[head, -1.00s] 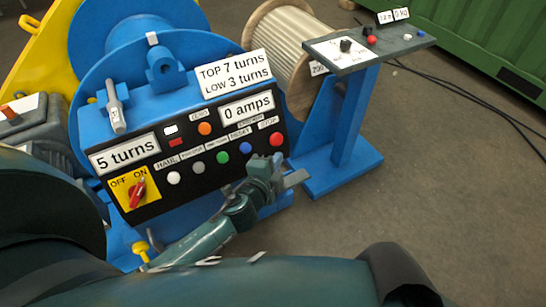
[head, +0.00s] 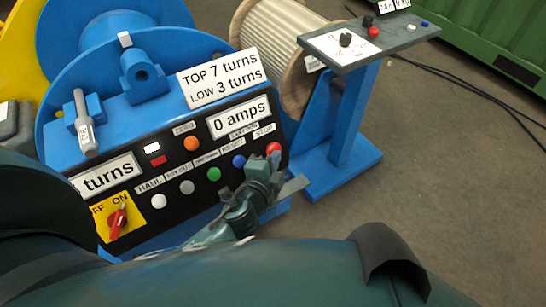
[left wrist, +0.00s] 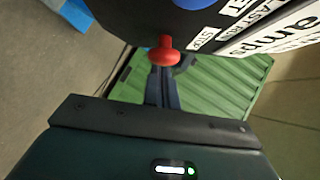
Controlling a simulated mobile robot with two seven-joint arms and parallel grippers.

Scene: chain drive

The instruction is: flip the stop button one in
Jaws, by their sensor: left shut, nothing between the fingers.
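The red stop button (head: 273,148) is at the right end of the button row on the black control panel (head: 170,215), under a label reading STOP. In the left wrist view it is a red mushroom-shaped knob (left wrist: 164,52) standing out from the panel. My left gripper (head: 272,160) is shut and empty, its fingertips just below the button. In the left wrist view the shut fingers (left wrist: 162,85) point at the knob, and their tips are close to it or touching it; I cannot tell which. My right gripper is not in view.
Blue (head: 239,161), green (head: 213,174), grey and white buttons sit left of the red one. A red switch (head: 118,220) is on a yellow plate. A blue stand with a grey top (head: 400,42) stands to the right.

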